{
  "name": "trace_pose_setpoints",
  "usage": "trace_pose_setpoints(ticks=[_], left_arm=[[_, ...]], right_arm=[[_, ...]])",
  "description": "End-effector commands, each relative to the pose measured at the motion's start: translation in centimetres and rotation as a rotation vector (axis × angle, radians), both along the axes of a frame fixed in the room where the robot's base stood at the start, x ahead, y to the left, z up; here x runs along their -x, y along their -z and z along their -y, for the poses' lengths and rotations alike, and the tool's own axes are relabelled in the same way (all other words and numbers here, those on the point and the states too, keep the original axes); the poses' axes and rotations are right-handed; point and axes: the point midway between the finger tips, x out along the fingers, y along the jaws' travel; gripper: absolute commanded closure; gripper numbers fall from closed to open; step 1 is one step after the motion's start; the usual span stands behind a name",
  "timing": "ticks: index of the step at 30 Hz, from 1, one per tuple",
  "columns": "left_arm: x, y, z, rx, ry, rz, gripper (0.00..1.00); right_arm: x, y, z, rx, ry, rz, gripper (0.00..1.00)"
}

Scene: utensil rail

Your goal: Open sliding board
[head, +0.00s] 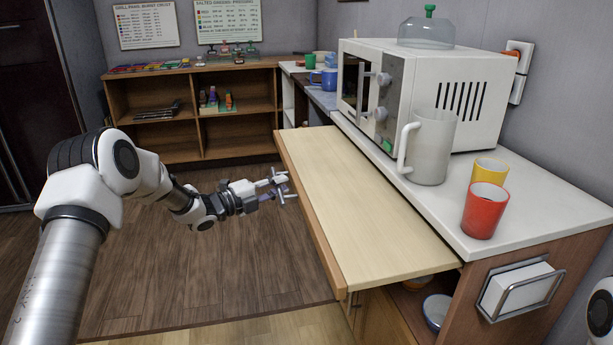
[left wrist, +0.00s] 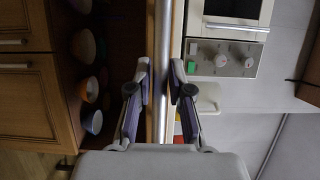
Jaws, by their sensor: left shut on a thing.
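The sliding board (head: 350,200) is a pale wooden panel. It stands out from under the white counter top, over the floor side, with a wide strip of its surface bare. My left gripper (head: 279,184) is at the board's front edge, toward its far end. The exact finger contact is partly hidden. My right gripper is out of view.
On the counter (head: 535,220) stand a microwave (head: 470,85), a frosted pitcher (head: 433,150), a red cup (head: 483,212) and a yellow cup (head: 490,171). Bowls (head: 437,310) sit below the board. A wooden shelf (head: 190,150) stands at the back. The floor left of the board is clear.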

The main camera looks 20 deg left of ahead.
Motion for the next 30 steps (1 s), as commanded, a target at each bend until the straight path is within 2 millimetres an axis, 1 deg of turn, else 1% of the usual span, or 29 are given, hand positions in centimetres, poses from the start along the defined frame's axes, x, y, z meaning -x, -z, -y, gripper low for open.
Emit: trace_pose_setpoints(ticks=[1, 3, 6, 9, 14, 23, 24, 25, 26, 30], left_arm=[[0.7, -0.3, -1.2, 0.003, -0.005, -0.003, 1.0], [1.6, -0.3, -2.4, 0.002, -0.004, -0.002, 1.0], [2.5, -0.2, -3.7, 0.001, -0.002, -0.002, 1.0], [3.0, -0.1, -4.5, 0.001, -0.001, -0.002, 1.0], [3.4, 0.1, -5.1, -0.001, 0.0, -0.002, 1.0], [3.4, 0.1, -5.1, -0.001, 0.0, -0.002, 1.0], [3.4, 0.1, -5.1, -0.001, 0.0, -0.002, 0.7], [3.4, 0.1, -5.1, -0.001, 0.0, -0.002, 0.59], [3.4, 0.1, -5.1, -0.001, 0.0, -0.002, 0.54], [3.4, 0.1, -5.1, -0.001, 0.0, -0.001, 0.54]], right_arm=[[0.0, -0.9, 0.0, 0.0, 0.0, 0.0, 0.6], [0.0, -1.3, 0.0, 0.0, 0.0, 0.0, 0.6], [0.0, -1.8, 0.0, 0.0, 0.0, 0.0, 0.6], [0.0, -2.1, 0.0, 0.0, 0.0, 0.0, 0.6], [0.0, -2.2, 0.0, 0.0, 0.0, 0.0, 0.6], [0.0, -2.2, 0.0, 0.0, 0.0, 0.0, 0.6], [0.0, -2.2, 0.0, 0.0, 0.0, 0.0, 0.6], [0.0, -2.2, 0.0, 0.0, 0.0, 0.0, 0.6], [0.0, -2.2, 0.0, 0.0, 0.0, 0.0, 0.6], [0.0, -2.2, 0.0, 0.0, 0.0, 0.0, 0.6]])
